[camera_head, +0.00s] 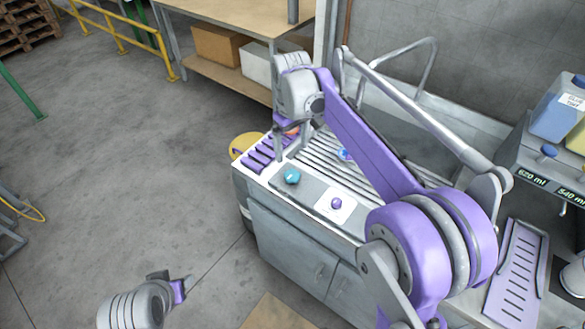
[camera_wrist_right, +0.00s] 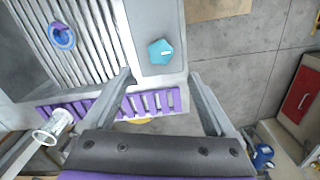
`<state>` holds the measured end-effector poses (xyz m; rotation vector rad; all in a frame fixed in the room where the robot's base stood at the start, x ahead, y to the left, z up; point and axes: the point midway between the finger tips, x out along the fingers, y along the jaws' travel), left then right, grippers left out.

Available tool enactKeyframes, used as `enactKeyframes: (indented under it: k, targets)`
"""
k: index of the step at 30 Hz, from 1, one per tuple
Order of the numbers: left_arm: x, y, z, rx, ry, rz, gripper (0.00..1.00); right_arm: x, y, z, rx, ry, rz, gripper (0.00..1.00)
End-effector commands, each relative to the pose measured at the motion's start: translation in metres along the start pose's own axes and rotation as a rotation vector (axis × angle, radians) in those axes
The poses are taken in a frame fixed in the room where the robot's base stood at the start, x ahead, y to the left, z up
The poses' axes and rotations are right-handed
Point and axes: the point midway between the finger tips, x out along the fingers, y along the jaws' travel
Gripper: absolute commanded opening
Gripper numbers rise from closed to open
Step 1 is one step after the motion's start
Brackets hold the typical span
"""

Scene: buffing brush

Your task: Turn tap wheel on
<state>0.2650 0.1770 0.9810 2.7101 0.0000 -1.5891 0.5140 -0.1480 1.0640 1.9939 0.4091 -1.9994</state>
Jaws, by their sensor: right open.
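A teal faceted knob (camera_head: 291,176) sits on the grey front ledge of the sink counter. It also shows in the right wrist view (camera_wrist_right: 160,52), just beyond and between my fingertips. A round blue and purple wheel-like piece (camera_wrist_right: 61,36) lies over the ribbed drainer; part of it shows in the head view (camera_head: 344,154) beside my arm. I cannot tell which one is the tap wheel. My right gripper (camera_wrist_right: 160,78) is open and empty, above the counter's left end. My left gripper (camera_head: 180,290) is low at the left, away from the counter; its jaws are unclear.
A purple knob (camera_head: 336,203) on a white plate is on the ledge. A purple slatted strip (camera_wrist_right: 150,105) lines the counter end, near a clear glass-like piece (camera_wrist_right: 52,128). A yellow round object (camera_head: 243,145) stands behind.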

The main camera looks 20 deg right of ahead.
Motion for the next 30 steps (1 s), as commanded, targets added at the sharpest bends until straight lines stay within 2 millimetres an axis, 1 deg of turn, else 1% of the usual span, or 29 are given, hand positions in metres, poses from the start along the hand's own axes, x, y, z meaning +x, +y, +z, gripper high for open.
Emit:
enactKeyframes:
  k: [9,12,15,18,21,29,30]
  targets:
    - [0.004,0.0,0.005,0.0,-0.005,0.0,0.5,0.06,0.0,0.0,0.004,0.001,-0.002,0.9]
    - [0.004,0.0,0.006,0.0,-0.006,0.0,0.5,0.077,0.0,0.0,0.005,0.002,-0.002,0.9]
    - [0.004,0.0,0.006,0.0,-0.006,0.0,0.5,0.089,0.0,0.0,0.005,0.002,-0.002,0.9]
    - [0.004,0.0,0.006,0.0,-0.006,0.0,0.5,0.098,0.0,0.0,0.006,0.003,-0.002,0.9]
    - [0.004,0.0,0.006,0.0,-0.006,0.0,0.5,0.102,0.0,0.0,0.006,0.003,-0.002,0.9]
    - [0.004,0.0,0.006,0.0,-0.006,0.0,0.5,0.102,0.0,0.0,0.006,0.003,-0.002,0.9]
    - [0.004,0.0,0.006,0.0,-0.006,0.0,0.5,0.102,0.0,0.0,0.006,0.003,-0.002,0.83]
